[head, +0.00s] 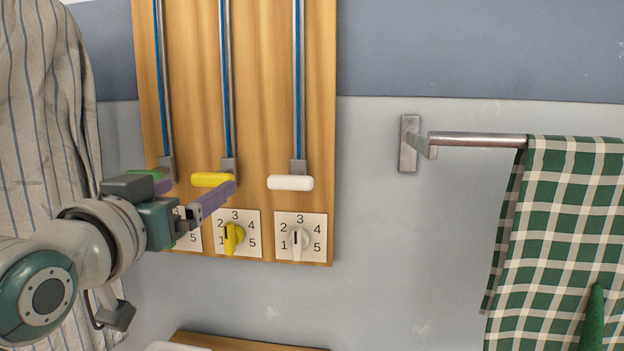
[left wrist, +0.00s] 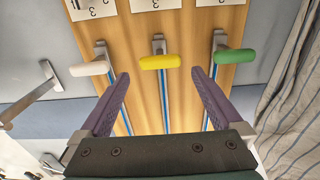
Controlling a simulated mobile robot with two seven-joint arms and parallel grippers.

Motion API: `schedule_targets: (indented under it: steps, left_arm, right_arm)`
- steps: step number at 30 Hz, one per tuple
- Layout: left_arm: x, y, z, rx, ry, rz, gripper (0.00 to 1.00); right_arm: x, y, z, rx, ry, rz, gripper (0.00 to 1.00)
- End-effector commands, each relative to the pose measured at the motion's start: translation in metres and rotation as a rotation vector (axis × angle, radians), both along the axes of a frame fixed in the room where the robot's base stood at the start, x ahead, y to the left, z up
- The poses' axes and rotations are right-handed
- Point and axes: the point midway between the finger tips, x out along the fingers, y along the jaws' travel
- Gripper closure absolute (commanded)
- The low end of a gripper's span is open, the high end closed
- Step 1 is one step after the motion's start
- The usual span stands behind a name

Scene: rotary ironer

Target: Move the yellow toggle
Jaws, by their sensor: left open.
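A yellow bar handle (head: 211,179) sits at the lower end of the middle vertical rail on a wooden board (head: 262,120). In the left wrist view the yellow handle (left wrist: 160,62) lies between and beyond the fingertips. A yellow dial (head: 231,238) is on a numbered plate below it; its pointer looks turned downward. My left gripper (head: 204,187) is open and empty, with its purple fingers spread to either side of the yellow handle. My right gripper is not in view.
A white handle (head: 290,183) with a white dial (head: 298,240) is to the right. A green handle (left wrist: 235,56) is on the other side, mostly hidden in the head view. A metal rail (head: 478,139) holds a checked green cloth (head: 560,230). Striped fabric (head: 40,120) hangs at left.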

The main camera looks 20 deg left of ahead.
Motion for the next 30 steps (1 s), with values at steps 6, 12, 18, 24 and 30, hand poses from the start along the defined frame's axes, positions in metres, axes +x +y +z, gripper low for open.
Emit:
schedule_targets:
  steps: [6,12,18,24,30]
  left_arm:
    - [0.034,0.008,0.000,0.001,0.001,0.000,0.00]
    - [0.047,0.011,0.000,0.001,0.000,0.000,0.00]
    - [0.048,0.012,-0.001,0.001,0.001,0.000,0.00]
    - [0.048,0.011,-0.001,0.001,0.001,0.000,0.15]
    - [0.048,0.011,-0.001,0.001,0.001,0.000,0.37]
  right_arm:
    - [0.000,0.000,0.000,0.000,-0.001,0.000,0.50]
    - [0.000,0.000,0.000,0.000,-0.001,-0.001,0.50]
    - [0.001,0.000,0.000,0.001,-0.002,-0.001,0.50]
    - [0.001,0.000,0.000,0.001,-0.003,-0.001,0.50]
    - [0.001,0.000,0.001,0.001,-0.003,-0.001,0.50]
